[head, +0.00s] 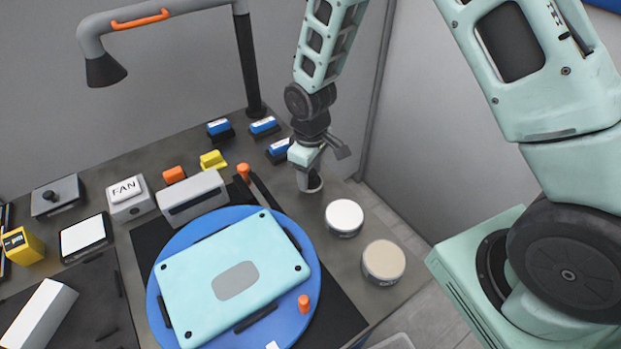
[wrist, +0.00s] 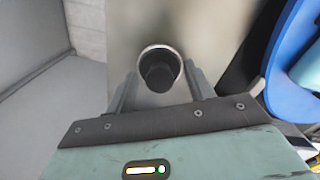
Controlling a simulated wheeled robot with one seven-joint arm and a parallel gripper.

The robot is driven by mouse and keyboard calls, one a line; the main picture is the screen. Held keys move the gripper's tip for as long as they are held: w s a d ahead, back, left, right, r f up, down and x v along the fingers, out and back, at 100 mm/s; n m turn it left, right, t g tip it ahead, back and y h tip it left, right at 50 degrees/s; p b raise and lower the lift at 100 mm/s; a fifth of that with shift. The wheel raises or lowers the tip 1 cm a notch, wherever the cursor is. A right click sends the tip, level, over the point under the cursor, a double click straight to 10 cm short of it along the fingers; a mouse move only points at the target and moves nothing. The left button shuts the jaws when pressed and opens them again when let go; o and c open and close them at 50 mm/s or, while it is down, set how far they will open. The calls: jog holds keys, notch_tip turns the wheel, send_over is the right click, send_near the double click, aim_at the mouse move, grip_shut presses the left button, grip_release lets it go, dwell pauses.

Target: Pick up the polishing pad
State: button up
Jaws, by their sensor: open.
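A small round piece with a black knob and a pale rim, which looks like the polishing pad (wrist: 160,70), stands on the grey bench top in the wrist view. In the head view only its lower part (head: 313,187) shows under my gripper (head: 311,170); the rest is hidden. My gripper (wrist: 162,88) is open and points down over it. In the wrist view one finger is to the left of the knob and one to the right, with gaps at both sides. I cannot tell how far down the fingers reach.
A white-topped round tin (head: 344,215) and a beige-topped tin (head: 384,260) stand nearby on the bench's right side. A blue round turntable (head: 300,240) bears a mint panel (head: 200,285). An orange-knobbed lever (head: 244,172) and blue blocks (head: 264,125) are to the left. A lamp post (head: 248,70) rises behind.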

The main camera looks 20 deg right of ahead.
jog(key=shift+c, duration=0.3)
jog(key=c, duration=0.7)
jog(key=shift+o, duration=0.2)
notch_tip(320, 180, up, 10)
jog(key=b, duration=0.1)
jog(key=shift+b, duration=0.4)
jog(key=shift+o, duration=0.8)
grip_shut()
